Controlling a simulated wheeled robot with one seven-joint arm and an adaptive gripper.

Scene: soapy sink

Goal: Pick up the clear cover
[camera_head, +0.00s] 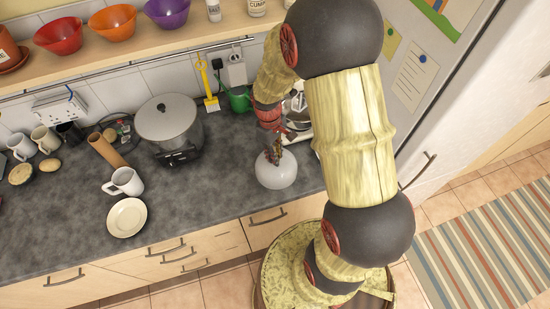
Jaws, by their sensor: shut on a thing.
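A pale, translucent dome (276,172), which looks like the clear cover, is near the front edge of the dark countertop, right of the middle. My gripper (273,154) points down onto the top of the dome and is shut on it. The fingertips are small in this view and partly merge with the dome's top. I cannot tell whether the dome rests on the counter or is slightly raised. What is under it does not show.
A pot (170,124) stands left of my gripper. A mug (123,182) and a plate (127,217) are nearer the front left. Other kitchen items (240,98) stand behind the dome. The counter (205,205) between plate and dome is clear.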

